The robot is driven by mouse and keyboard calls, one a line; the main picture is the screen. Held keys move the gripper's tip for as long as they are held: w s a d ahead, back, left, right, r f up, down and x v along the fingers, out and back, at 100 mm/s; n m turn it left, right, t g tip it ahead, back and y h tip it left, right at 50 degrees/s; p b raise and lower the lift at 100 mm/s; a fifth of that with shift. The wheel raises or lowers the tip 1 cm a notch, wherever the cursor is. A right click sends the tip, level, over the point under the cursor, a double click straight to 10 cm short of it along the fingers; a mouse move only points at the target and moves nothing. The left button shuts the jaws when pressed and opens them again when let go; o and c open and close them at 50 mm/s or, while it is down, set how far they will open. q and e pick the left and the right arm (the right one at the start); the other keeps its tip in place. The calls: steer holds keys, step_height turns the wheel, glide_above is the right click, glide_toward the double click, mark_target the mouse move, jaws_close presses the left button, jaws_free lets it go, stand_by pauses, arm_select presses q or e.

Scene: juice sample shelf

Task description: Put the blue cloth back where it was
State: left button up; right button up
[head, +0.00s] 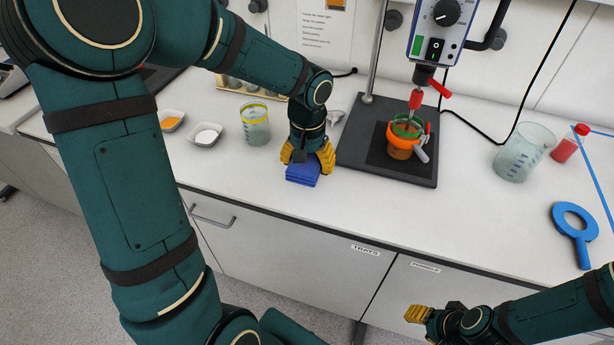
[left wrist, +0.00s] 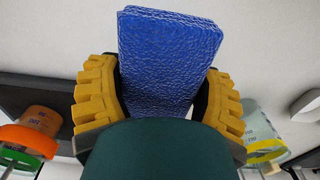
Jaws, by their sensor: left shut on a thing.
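The blue cloth (head: 302,174) is folded into a thick block near the front edge of the bench, left of the stirrer's dark base plate. My left gripper (head: 308,160) points down over it with its yellow fingers on either side. In the left wrist view the cloth (left wrist: 170,55) sits between the two yellow fingers of my left gripper (left wrist: 160,100), which is shut on it. I cannot tell whether the cloth rests on the bench or is just above it. My right gripper (head: 430,318) is low in front of the cabinets, away from the cloth; its finger opening is unclear.
The stirrer base plate (head: 360,165) holds an orange-banded beaker (head: 402,150). A yellow-rimmed beaker (head: 256,128) and two small white dishes, one with orange powder (head: 171,120) and one with white powder (head: 206,134), stand left. A large beaker (head: 524,153) and blue ring-shaped tool (head: 577,235) are right.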

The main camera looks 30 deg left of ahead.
arm_select(q)
steer(key=shift+f+b, duration=0.6)
steer(key=shift+f, duration=1.65)
steer(key=shift+f, duration=0.1)
steer(key=o, duration=1.2)
step_height(320, 180, up, 12)
steer(key=p, duration=0.3)
